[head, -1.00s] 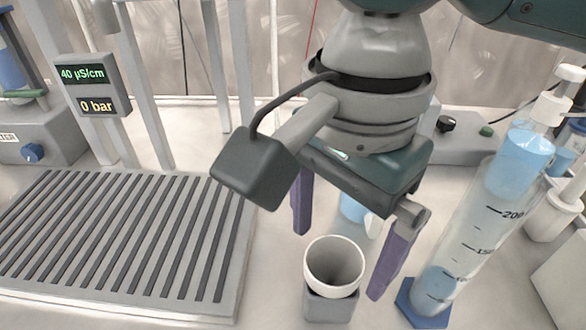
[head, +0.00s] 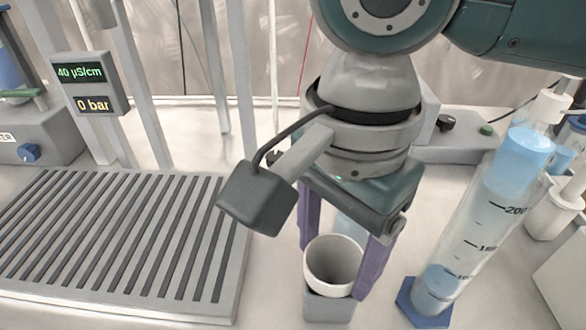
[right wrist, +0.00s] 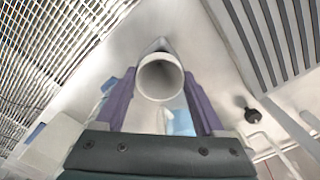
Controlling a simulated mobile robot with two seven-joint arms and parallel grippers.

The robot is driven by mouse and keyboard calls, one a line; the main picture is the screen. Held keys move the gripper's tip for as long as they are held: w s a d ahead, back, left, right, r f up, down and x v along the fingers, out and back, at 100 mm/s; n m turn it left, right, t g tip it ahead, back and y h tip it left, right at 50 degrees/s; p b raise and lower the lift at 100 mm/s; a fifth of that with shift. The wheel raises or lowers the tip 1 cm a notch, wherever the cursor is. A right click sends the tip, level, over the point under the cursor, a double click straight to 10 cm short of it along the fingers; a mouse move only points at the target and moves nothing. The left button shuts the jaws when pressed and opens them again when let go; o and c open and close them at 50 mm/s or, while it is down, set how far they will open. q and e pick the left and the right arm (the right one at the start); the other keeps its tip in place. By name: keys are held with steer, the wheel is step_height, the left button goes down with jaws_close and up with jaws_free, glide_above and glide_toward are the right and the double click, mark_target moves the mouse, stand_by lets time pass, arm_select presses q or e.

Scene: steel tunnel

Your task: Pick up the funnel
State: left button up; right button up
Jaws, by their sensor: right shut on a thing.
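The funnel (head: 328,287) is a white, round, open-mouthed piece in a small grey square holder (head: 328,309) on the bench. It stands upright in the head view, and its round mouth shows in the right wrist view (right wrist: 160,79). My right gripper (head: 334,270) points down with its purple fingers on either side of the funnel and is shut on it. In the right wrist view the fingers (right wrist: 160,88) flank the funnel. The funnel's lower part is hidden in the holder. My left gripper is out of view.
A tall measuring cylinder (head: 470,235) with blue liquid on a blue foot stands close to the right of my gripper. A slatted drain rack (head: 120,240) lies to the left. A display post (head: 90,85) stands behind it. Bottles (head: 555,205) stand at far right.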

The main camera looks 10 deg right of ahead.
mark_target(334, 258)
steer(key=shift+c, duration=1.2)
steer(key=shift+r, duration=0.1)
step_height(334, 258, up, 20)
steer(key=p, duration=0.6)
